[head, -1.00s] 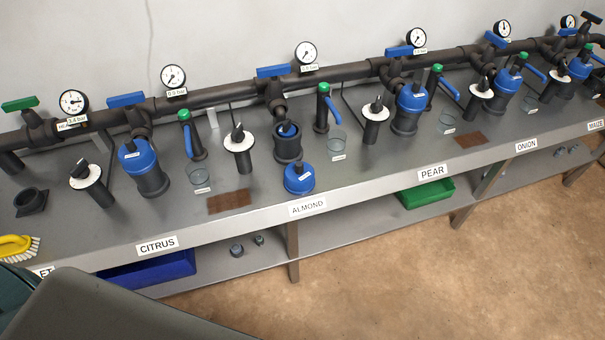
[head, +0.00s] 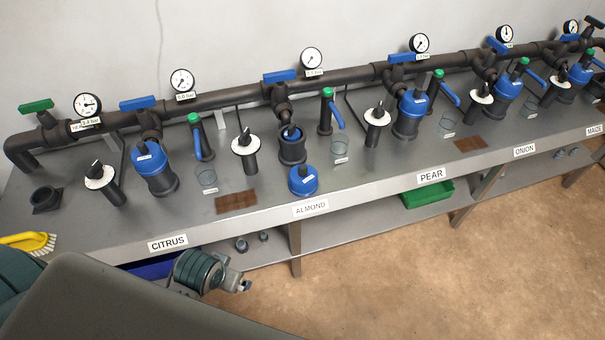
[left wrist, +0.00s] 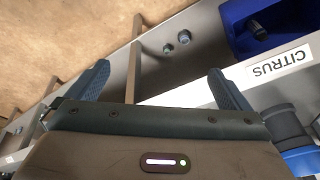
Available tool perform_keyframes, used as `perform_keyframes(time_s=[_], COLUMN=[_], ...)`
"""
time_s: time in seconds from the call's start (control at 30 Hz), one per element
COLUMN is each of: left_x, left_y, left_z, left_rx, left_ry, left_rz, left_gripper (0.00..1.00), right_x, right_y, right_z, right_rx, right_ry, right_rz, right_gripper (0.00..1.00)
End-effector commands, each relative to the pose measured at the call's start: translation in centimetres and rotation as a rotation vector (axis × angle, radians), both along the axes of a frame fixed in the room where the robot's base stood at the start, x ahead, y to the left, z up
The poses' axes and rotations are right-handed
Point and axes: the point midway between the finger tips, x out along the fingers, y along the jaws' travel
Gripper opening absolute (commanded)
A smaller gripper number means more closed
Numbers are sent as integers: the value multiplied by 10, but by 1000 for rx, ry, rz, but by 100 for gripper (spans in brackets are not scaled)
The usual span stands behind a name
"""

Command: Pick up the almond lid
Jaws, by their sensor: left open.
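The almond lid (head: 303,180) is a round blue cap with a small white label. It lies on the grey bench just behind the ALMOND sign, in front of the open dark almond filter body (head: 292,148). My left gripper (head: 246,286) is in front of the bench edge, below and to the left of the lid and apart from it. In the left wrist view its two fingers (left wrist: 160,88) are spread with nothing between them. The lid is not in the left wrist view. My right gripper is not in view.
A brown mat (head: 237,202), a glass beaker (head: 339,150) and a white-disc knob valve (head: 245,147) stand near the lid. Pipes run along the wall behind. A blue bin (left wrist: 235,30) and small dark fittings (left wrist: 183,36) sit on the lower shelf.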

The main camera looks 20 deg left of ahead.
Motion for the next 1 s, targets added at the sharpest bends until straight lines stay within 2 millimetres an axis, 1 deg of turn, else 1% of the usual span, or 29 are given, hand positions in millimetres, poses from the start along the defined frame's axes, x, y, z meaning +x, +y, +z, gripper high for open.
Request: perform_keyframes(time_s=[0.03, 0.07, 0.13, 0.37, 0.47, 0.57, 0.67, 0.7, 0.77, 0.8, 0.87, 0.9, 0.97, 1.0], left_x=[6, 10, 19, 55, 75, 102, 139, 155, 181, 198, 222, 239, 263, 278], left_y=[-2, -2, -3, -6, -8, -12, -17, -20, -25, -29, -36, -40, -47, -53], left_z=[19, 26, 32, 33, 30, 27, 25, 24, 26, 29, 34, 39, 48, 56], left_rx=[-5, -8, -15, -39, -52, -69, -90, -99, -114, -122, -135, -141, -151, -157], left_ry=[-9, -9, -2, 21, 34, 51, 73, 84, 103, 115, 133, 146, 164, 177], left_rz=[14, 26, 54, 142, 185, 236, 297, 325, 366, 393, 431, 456, 491, 513], left_gripper=[100, 100, 100, 100, 100, 100, 100, 100, 100, 100, 100, 100, 100, 100], right_x=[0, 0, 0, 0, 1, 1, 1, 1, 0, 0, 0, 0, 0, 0], right_y=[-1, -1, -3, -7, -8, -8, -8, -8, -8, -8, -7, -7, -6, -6], right_z=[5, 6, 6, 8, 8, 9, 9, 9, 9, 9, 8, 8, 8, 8], right_rx=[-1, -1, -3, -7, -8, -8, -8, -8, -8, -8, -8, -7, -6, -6], right_ry=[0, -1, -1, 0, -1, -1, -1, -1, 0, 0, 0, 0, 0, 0], right_rz=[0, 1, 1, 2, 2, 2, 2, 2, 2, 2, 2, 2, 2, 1], right_gripper=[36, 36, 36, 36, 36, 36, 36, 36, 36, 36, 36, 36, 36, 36])
